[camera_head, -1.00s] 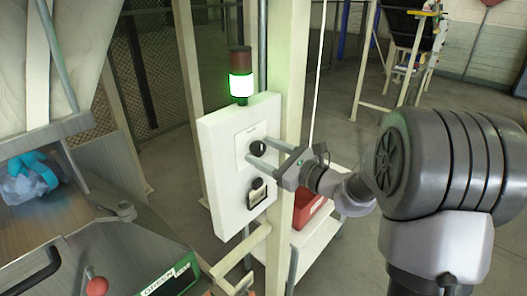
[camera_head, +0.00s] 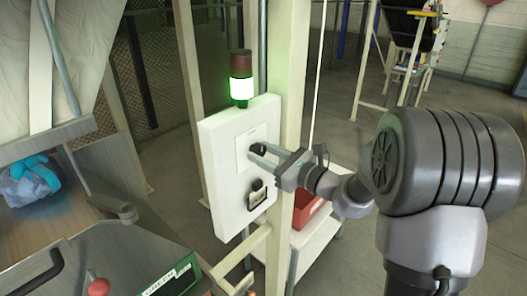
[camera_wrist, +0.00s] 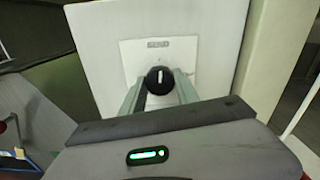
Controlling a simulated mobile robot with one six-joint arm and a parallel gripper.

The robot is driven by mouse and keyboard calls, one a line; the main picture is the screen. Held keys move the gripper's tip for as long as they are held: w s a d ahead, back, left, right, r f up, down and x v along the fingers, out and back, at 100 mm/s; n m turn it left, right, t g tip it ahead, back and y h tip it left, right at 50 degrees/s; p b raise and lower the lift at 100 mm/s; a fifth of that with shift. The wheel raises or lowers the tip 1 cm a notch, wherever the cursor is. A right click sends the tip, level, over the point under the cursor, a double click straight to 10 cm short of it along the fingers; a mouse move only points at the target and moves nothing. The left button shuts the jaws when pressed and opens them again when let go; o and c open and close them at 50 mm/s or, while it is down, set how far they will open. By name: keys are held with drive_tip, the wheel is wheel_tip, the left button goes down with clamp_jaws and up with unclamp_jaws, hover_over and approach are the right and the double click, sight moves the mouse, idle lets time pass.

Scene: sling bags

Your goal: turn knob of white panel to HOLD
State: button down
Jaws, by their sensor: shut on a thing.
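The white panel (camera_head: 222,178) stands upright on a cream post in the head view. It also fills the upper middle of the wrist view (camera_wrist: 100,48). Its black knob (camera_wrist: 160,76) sits on a pale plate (camera_wrist: 132,52), with a white pointer mark that looks about upright. Lettering above the knob is too small to read. My gripper (camera_wrist: 160,90) is shut on the knob, one finger on each side. In the head view my gripper (camera_head: 264,157) reaches the panel from the right, and its fingers hide part of the knob.
A black-framed fitting with a padlock-like shape (camera_head: 257,194) is on the panel below the knob. A lit green-white signal lamp (camera_head: 241,86) stands on top. A red bin (camera_head: 307,212) sits on a white cart at right. A metal machine with a blue bundle (camera_head: 28,182) is at left.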

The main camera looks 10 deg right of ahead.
drive_tip(key=m+p, duration=0.4)
drive_tip(key=shift+r, duration=0.25)
drive_tip(key=m+p, duration=0.4)
drive_tip(key=p, duration=0.1)
drive_tip(key=shift+m, duration=0.4)
drive_tip(key=m+p, duration=0.5)
drive_tip(key=shift+f+m+p, duration=0.2)
drive_tip(key=shift+m+p, duration=1.15)
drive_tip(key=shift+m, duration=0.15)
drive_tip(key=c, duration=0.9)
unclamp_jaws()
